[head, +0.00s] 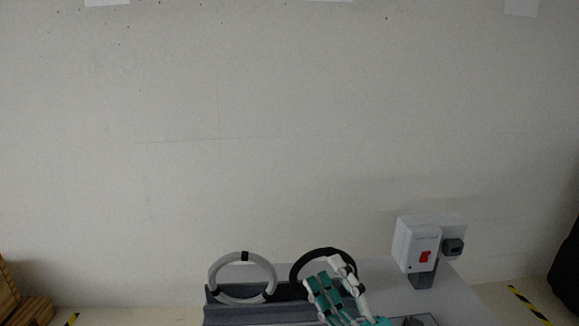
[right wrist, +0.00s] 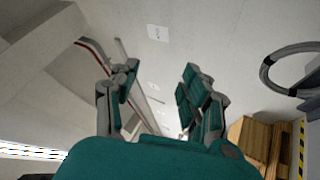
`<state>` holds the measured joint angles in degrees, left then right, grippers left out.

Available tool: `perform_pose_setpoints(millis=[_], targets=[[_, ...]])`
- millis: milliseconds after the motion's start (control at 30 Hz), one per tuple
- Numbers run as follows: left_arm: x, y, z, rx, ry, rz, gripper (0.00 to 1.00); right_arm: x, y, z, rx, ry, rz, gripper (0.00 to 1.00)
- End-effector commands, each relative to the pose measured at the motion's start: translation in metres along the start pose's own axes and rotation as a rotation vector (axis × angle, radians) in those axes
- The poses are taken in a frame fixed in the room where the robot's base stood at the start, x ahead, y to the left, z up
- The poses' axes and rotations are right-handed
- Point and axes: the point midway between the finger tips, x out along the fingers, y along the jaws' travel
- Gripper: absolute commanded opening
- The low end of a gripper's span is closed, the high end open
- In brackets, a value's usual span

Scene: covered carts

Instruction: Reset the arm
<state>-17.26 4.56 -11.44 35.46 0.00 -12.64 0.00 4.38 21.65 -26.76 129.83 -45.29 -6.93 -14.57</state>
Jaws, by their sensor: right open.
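My right gripper (head: 335,292) shows at the bottom of the head view, in front of a black ring. It also fills the lower middle of the right wrist view (right wrist: 158,98), where its two teal and grey fingers stand apart with nothing between them. My left gripper is not in the head view.
A grey ring (head: 213,275) and the black ring (head: 297,265) stand upright in a grey holder (head: 255,314) on a light table (head: 385,290). A white box with a red switch (head: 408,243) stands at the right. Wooden crates (head: 28,306) are at the lower left. A plain wall is behind.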

Motion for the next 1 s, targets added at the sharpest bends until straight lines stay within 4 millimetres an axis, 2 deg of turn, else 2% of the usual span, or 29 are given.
perform_pose_setpoints(millis=[33, 133, 200, 267, 300, 400, 500, 700, 867, 1000], targets=[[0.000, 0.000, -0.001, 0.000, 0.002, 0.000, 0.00, -0.016, -0.014, 0.029, 0.122, -0.160, -0.047, 0.47], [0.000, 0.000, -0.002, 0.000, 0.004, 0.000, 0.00, -0.060, -0.049, 0.079, 0.346, -0.471, -0.152, 0.47], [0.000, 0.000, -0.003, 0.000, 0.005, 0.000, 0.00, -0.100, -0.077, 0.102, 0.487, -0.673, -0.232, 0.47], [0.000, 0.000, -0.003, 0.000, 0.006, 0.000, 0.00, -0.138, -0.101, 0.112, 0.599, -0.838, -0.305, 0.47], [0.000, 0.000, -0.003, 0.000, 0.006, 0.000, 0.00, -0.164, -0.116, 0.115, 0.666, -0.940, -0.354, 0.47], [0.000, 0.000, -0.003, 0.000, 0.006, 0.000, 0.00, -0.225, -0.145, 0.110, 0.808, -1.166, -0.470, 0.47], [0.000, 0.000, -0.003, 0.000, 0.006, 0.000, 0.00, -0.274, -0.163, 0.096, 0.909, -1.338, -0.570, 0.47], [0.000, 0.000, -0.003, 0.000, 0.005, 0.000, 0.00, -0.349, -0.179, 0.059, 1.050, -1.601, -0.740, 0.47], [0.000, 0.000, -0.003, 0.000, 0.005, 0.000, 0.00, -0.397, -0.180, 0.026, 1.132, -1.772, -0.868, 0.47], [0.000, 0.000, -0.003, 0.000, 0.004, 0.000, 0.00, -0.406, -0.221, 0.039, 1.121, -1.773, -0.876, 0.47]])
